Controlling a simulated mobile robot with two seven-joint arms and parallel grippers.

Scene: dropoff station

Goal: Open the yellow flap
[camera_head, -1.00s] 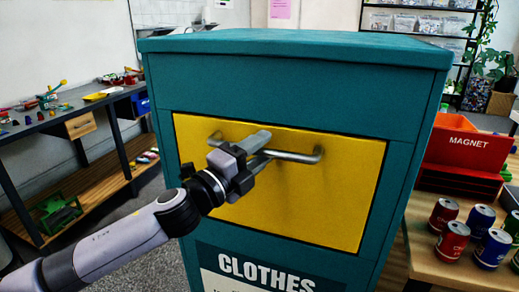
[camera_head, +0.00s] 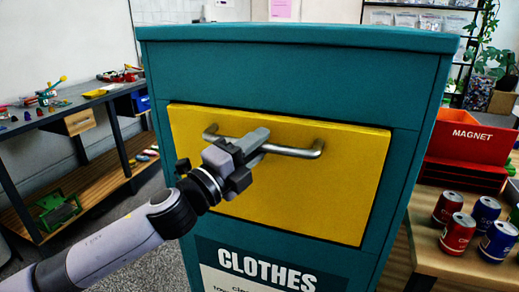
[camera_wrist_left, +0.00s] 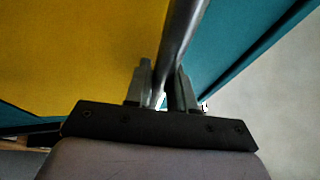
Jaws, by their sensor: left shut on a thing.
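The yellow flap (camera_head: 310,195) is set in the front of the teal clothes bin (camera_head: 290,75). Its top edge now stands out a little from the bin face, so it is slightly tilted open. A metal bar handle (camera_head: 300,151) runs across its upper part. My left gripper (camera_head: 257,146) is shut on the handle near its left half. The left wrist view shows the handle (camera_wrist_left: 183,40) between the two fingers (camera_wrist_left: 160,88), with the yellow flap (camera_wrist_left: 80,50) to the left. My right gripper is not in view.
A wooden table at right holds a red magnet bin (camera_head: 470,143) and several red and blue cans (camera_head: 458,232). A shelf bench (camera_head: 85,125) with small items stands at left. Grey floor shows between bench and bin.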

